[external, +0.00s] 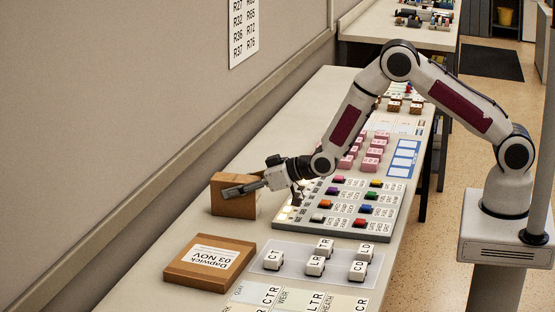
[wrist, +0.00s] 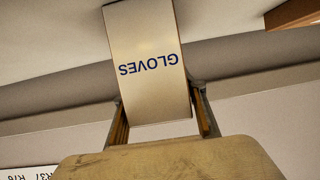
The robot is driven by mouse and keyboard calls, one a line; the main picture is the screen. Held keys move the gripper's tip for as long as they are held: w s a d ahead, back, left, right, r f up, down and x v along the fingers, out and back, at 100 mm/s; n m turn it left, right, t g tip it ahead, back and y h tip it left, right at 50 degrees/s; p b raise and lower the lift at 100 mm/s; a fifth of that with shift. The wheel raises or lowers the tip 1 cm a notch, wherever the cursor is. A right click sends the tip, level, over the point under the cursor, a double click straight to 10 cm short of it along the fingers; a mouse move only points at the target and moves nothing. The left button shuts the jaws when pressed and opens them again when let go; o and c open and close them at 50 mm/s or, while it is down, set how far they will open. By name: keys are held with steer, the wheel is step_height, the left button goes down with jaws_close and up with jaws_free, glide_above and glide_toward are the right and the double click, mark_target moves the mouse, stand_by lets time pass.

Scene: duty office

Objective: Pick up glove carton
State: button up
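The glove carton (external: 233,195) is a brown box standing at the wall side of the long counter, left of the button panel. In the wrist view its pale face with blue "GLOVES" lettering (wrist: 148,62) appears upside down. My gripper (external: 245,187) reaches across the carton from the right. In the wrist view my two fingers (wrist: 162,104) lie on either side of the carton, very near its edges. I cannot tell whether they press on it. In the external view a finger hides part of the carton.
A flat brown box labelled "Dapwich 03 NOV" (external: 210,262) lies nearer the camera. A button panel (external: 335,222) and a clear tray (external: 267,272) with several lettered blocks are to the right. Pink blocks (external: 372,158) stand farther back. The wall (external: 130,100) rises close behind the carton.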

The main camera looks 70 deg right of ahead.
steer(key=shift+r, duration=0.25)
steer(key=shift+r, duration=4.85)
